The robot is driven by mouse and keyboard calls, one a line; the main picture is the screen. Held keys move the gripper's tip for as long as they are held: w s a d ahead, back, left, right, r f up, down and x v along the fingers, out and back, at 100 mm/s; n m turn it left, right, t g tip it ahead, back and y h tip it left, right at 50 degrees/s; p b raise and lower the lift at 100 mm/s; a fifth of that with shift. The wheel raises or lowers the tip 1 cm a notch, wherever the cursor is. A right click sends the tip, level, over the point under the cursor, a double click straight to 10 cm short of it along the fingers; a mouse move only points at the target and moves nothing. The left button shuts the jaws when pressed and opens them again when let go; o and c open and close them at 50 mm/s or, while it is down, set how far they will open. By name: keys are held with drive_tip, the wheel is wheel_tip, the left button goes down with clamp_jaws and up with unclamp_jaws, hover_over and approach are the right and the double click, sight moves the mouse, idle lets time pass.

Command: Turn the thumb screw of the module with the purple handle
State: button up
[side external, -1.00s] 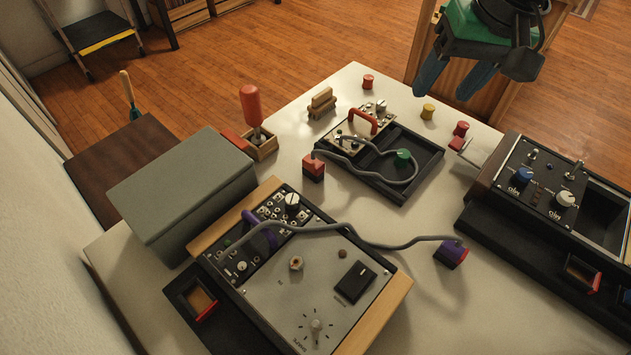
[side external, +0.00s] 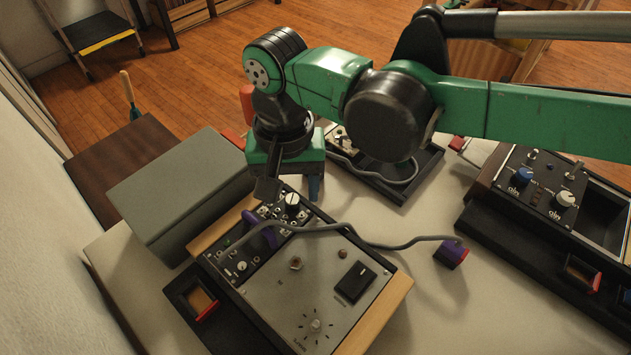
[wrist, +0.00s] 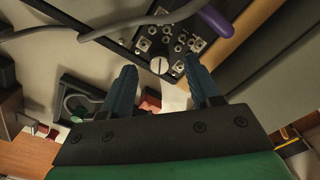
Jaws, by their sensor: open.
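The module's black panel (side external: 250,258) carries the purple handle (side external: 260,230), several jacks and a round knob (side external: 292,199) with a pale top. The purple handle shows at the top of the wrist view (wrist: 216,22). The slotted pale top of the round knob (wrist: 159,65) shows there between my fingertips, apparently apart from both. A smaller silver knob (side external: 242,266) is at the panel's near end. I cannot tell for certain which fitting is the thumb screw. My gripper (side external: 291,189) points down, open and empty, over the panel's far end (wrist: 161,68).
A grey cable (side external: 330,228) runs across the module to a purple-and-red plug (side external: 451,254). A grey box (side external: 182,195) stands close on the left. A black tray (side external: 425,160) lies behind my arm. A control console (side external: 540,200) is at right.

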drive_tip(key=shift+f, duration=0.45)
clamp_jaws()
